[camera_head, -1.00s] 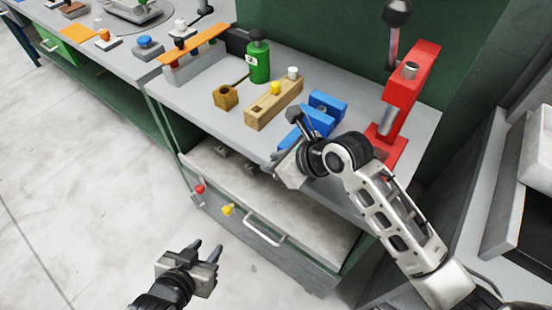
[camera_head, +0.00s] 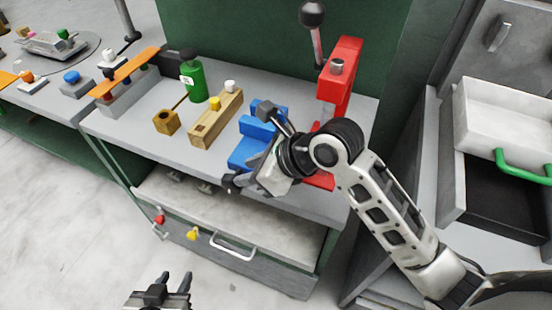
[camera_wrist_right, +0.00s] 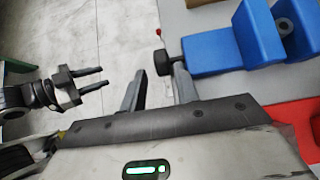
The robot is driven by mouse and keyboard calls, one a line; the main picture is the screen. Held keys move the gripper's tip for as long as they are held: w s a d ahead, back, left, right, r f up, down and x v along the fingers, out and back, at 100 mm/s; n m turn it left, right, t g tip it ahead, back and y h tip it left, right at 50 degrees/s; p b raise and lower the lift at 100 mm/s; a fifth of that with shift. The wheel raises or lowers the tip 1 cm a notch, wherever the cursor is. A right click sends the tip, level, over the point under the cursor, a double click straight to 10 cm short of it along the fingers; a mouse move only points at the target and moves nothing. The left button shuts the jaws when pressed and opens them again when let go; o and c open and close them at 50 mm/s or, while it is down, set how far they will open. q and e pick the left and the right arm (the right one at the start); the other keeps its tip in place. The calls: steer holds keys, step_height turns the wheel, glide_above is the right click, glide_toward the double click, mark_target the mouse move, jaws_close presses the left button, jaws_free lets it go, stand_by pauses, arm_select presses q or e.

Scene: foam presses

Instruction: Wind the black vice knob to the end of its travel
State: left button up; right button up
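The blue vice (camera_head: 240,158) sits on the grey bench near its front edge; it shows from above in the right wrist view (camera_wrist_right: 219,52). Its black knob (camera_wrist_right: 162,63) sticks out from the vice on a short shaft. My right gripper (camera_wrist_right: 157,78) is open, its two fingers apart. The knob lies just beyond the fingertips, closer to the right-hand finger in that view; I see no grip on it. In the head view my right gripper (camera_head: 243,180) partly hides the vice and knob. My left gripper (camera_head: 173,280) is open and empty, low over the floor.
A red press (camera_head: 342,75) with a black ball lever stands right behind the vice. A wooden block (camera_head: 203,133), a small wooden cube (camera_head: 166,121) and a green bottle (camera_head: 194,82) stand to its left. A drawer handle (camera_head: 232,247) is below.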

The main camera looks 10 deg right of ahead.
steer(key=v, duration=0.8)
steer(key=shift+f, duration=0.1)
